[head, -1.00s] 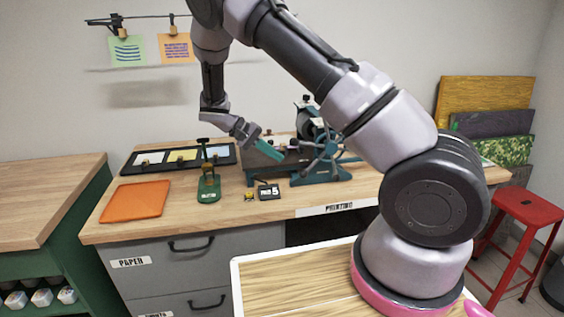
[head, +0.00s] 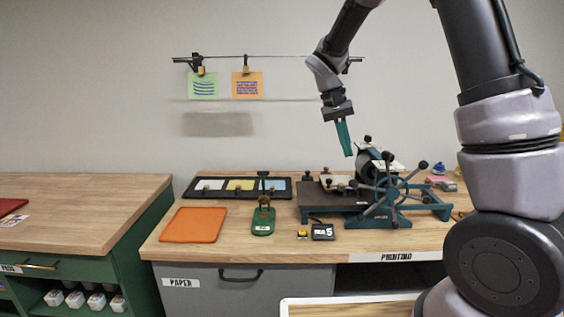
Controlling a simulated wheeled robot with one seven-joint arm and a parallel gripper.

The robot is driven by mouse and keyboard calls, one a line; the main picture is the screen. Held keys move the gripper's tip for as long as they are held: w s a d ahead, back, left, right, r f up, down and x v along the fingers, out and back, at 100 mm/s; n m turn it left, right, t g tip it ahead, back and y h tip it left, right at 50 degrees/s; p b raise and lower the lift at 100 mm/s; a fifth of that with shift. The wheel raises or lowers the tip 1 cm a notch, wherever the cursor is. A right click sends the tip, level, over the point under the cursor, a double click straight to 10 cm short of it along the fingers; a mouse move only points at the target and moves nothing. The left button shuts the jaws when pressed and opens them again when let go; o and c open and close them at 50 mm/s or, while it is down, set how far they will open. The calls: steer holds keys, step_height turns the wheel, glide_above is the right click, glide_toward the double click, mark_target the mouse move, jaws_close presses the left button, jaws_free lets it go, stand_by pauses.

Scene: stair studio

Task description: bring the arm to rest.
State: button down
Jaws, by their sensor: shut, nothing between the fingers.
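My gripper (head: 345,140) shows in the head view with its teal fingers pointing down. It is shut and empty. It hangs in the air above the printing bench, over the left part of the printing press (head: 385,200), and touches nothing that I can see. My arm comes down to it from the upper right, and its upper bend is outside the picture.
The wooden bench (head: 175,248) holds an orange mat (head: 193,225), a black tray (head: 273,193) of cards, a small green stand (head: 263,220) and a black counter box (head: 323,232). Two prints hang from a rail (head: 300,56) behind. A green cabinet (head: 150,235) stands left.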

steer(key=s+d+r+m+t+y, duration=0.1)
steer(key=s+d+r+t+y, duration=0.1)
steer(key=s+r, duration=0.5)
steer(key=s+d+r+m+t+y, duration=0.1)
steer(key=s+d+r+t+y, duration=0.2)
steer(key=s+r+t, duration=0.4)
steer(key=s+d, duration=0.1)
steer(key=s, duration=0.4)
steer(key=shift+s+d+r, duration=0.25)
steer(key=shift+d+r, duration=0.05)
steer(key=shift+r, duration=0.05)
